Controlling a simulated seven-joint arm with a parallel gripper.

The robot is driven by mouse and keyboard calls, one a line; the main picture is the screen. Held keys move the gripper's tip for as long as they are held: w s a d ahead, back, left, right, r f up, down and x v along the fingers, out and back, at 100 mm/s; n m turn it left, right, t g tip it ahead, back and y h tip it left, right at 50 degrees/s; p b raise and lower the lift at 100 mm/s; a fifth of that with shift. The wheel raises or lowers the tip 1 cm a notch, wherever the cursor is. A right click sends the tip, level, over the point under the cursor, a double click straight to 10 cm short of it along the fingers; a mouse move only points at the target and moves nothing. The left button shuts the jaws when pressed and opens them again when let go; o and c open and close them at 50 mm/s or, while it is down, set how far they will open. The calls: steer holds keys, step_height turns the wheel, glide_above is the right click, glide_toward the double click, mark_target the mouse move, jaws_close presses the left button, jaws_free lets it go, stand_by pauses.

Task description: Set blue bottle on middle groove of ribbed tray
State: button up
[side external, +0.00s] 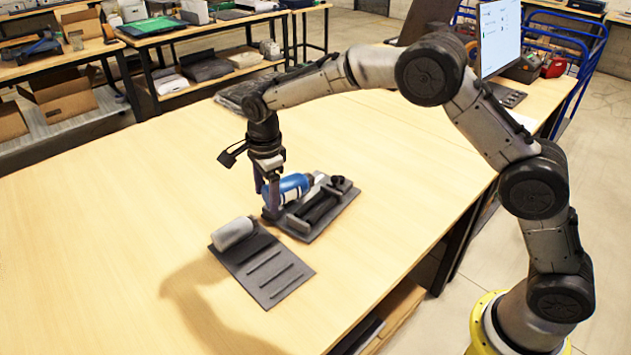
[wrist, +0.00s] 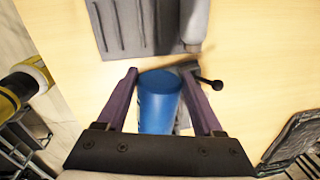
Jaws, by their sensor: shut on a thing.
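The blue bottle (side external: 293,187) lies on its side, with a white band and a pale cap end pointing right. It also shows in the wrist view (wrist: 160,98), between the two fingers. My gripper (side external: 270,208) is shut on the bottle, over or at the left end of a dark holder; I cannot tell if the bottle is clear of it. The dark grey ribbed tray (side external: 264,268) lies flat on the table, nearer the camera. Its raised ribs show as parallel lines, also in the wrist view (wrist: 118,30). A grey bottle (side external: 235,232) lies along its far-left side.
The dark holder (side external: 345,192) with black bars stands just behind the ribbed tray, near the table's right side. A grey folded item (side external: 240,95) lies at the back. A monitor (side external: 499,35) stands at the far right. The wooden table's left side is clear.

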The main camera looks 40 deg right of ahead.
steer(key=a+f+n, duration=0.2)
steer(key=a+f, duration=0.5)
steer(key=a, duration=0.4)
steer(key=shift+t, duration=0.5)
steer(key=shift+d+f, duration=0.15)
steer(key=shift+f, duration=1.5)
steer(key=shift+d+f, duration=0.1)
steer(key=shift+f, duration=1.55)
steer(key=o, duration=1.6)
steer(key=shift+s, duration=0.1)
steer(key=shift+c, duration=0.2)
step_height(320, 180, up, 14)
steer(key=s, duration=0.2)
steer(key=shift+s+f, duration=0.2)
steer(key=shift+s, duration=0.05)
